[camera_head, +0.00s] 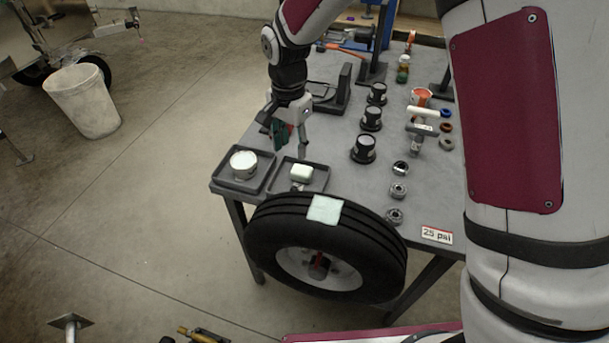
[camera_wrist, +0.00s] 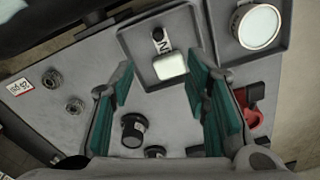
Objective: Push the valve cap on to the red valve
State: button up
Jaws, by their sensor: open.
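My gripper (camera_head: 289,137) is open and empty above the table, behind the two small trays. Its green finger pads frame a gap in the wrist view (camera_wrist: 160,88). A black tyre (camera_head: 265,237) on a pale wheel stands at the table's front edge. A red part (camera_head: 318,264) shows at the wheel's hub; I cannot tell whether it is the red valve. I cannot pick out the valve cap for certain. A small black-topped piece (camera_wrist: 158,35) lies in a grey tray (camera_wrist: 128,45) beside a white block (camera_wrist: 170,66).
A second tray (camera_head: 262,177) holds a round white-topped tub (camera_head: 243,164). Black knobs (camera_head: 363,148) and metal rings (camera_head: 398,190) stand on the grey table (camera_head: 335,150). A "25 psi" card (camera_head: 437,235) lies near its front. A white bin (camera_head: 85,100) stands on the open floor at left.

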jog(key=f, duration=0.5)
jog(key=f+p, duration=0.1)
jog(key=f, duration=0.4)
jog(key=shift+w, duration=0.2)
jog(key=shift+s+d+f+p, duration=0.1)
jog(key=shift+f+p, duration=0.25)
jog(key=shift+f, duration=0.95)
jog(key=shift+d+f+p, duration=0.1)
jog(key=shift+f+p, duration=0.2)
jog(key=shift+f, duration=1)
jog(key=c, duration=0.8)
